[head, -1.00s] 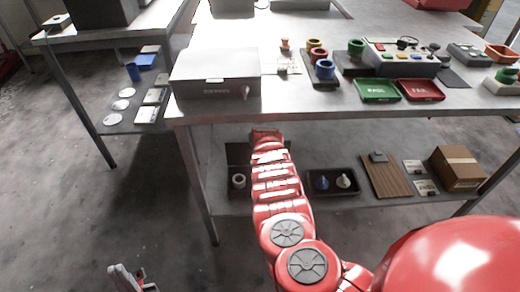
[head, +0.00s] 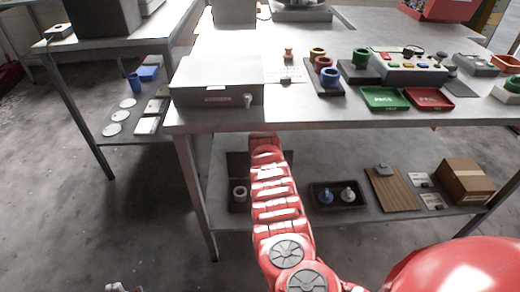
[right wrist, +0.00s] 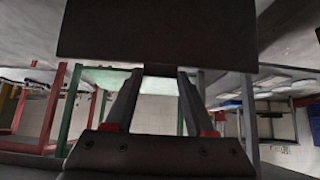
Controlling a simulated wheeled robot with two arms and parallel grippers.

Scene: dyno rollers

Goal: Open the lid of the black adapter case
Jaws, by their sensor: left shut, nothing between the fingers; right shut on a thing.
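The black adapter case (head: 239,207) sits on the lower shelf, partly hidden behind my red right arm. A pale ring-shaped part shows inside it, and a dark panel, apparently its lid (head: 239,165), stands raised at its back. My right gripper is hidden in the head view, where the arm ends just below the tabletop's front edge. In the right wrist view my right gripper (right wrist: 158,76) is shut on a dark flat panel (right wrist: 157,35), apparently the lid. My left gripper (head: 125,287) is shut and empty, barely showing at the bottom left edge.
Above, a grey box (head: 218,72) stands near the tabletop's front edge (head: 340,120). On the shelf, a dark tray (head: 338,207) with blue and white parts, a brown board (head: 391,190) and a cardboard box (head: 467,180) stand to the right. Floor at left is clear.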

